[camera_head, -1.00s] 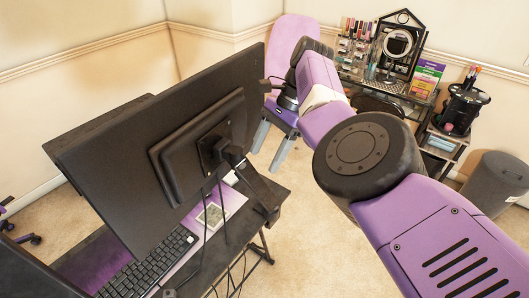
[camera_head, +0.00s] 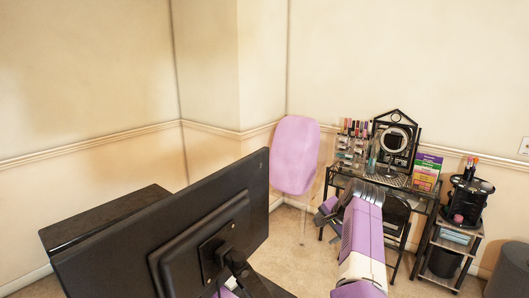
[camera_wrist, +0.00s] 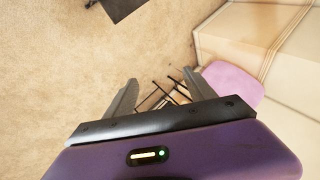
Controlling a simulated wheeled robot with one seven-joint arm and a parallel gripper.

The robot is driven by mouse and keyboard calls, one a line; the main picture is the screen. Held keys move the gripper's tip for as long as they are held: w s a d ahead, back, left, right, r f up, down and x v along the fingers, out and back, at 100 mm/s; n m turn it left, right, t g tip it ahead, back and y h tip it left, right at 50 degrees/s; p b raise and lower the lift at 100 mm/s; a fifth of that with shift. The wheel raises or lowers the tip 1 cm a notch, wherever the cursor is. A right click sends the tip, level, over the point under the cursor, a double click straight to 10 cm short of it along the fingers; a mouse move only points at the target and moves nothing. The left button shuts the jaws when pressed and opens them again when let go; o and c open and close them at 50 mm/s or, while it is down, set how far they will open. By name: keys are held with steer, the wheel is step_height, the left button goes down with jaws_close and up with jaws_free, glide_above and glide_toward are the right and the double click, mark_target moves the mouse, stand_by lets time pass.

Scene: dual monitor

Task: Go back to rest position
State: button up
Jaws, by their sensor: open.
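My gripper (camera_head: 326,214) shows in the head view right of the monitor, partly hidden by my purple arm. In the wrist view its two grey fingers (camera_wrist: 157,92) are spread apart with nothing held between them. They hang above beige carpet (camera_wrist: 75,70). The back of a large black monitor (camera_head: 185,235) fills the lower left of the head view. My gripper appears clear of it.
A pink chair back (camera_head: 295,155) stands by the wall and also shows in the wrist view (camera_wrist: 230,85). A vanity with a round mirror (camera_head: 394,140) is behind my arm. A shelf stand (camera_head: 455,240) and grey bin (camera_head: 512,270) are at right.

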steer(key=s+d+f+n+t+h, duration=0.1)
steer(key=s+d+f+t+h, duration=0.15)
steer(key=d, duration=0.55)
steer(key=s+d+f+t+h, duration=0.1)
steer(key=s+d+f+h, duration=0.2)
steer(key=d, duration=0.4)
steer(key=s+d+f+n+t+h+b, duration=0.2)
steer(key=s+d+n+t, duration=0.2)
steer(key=s, duration=0.5)
steer(key=s+a+n+y+b, duration=0.1)
steer(key=s+a, duration=0.5)
steer(key=s, duration=1.1)
steer(key=s+a+n+y+b, duration=0.2)
steer(key=s+a, duration=0.4)
steer(key=s, duration=1.1)
steer(key=s+a+f+n+y+b, duration=0.1)
steer(key=s+a, duration=0.5)
steer(key=s, duration=1.1)
steer(key=shift+n+y, duration=0.9)
steer(key=shift+y, duration=0.05)
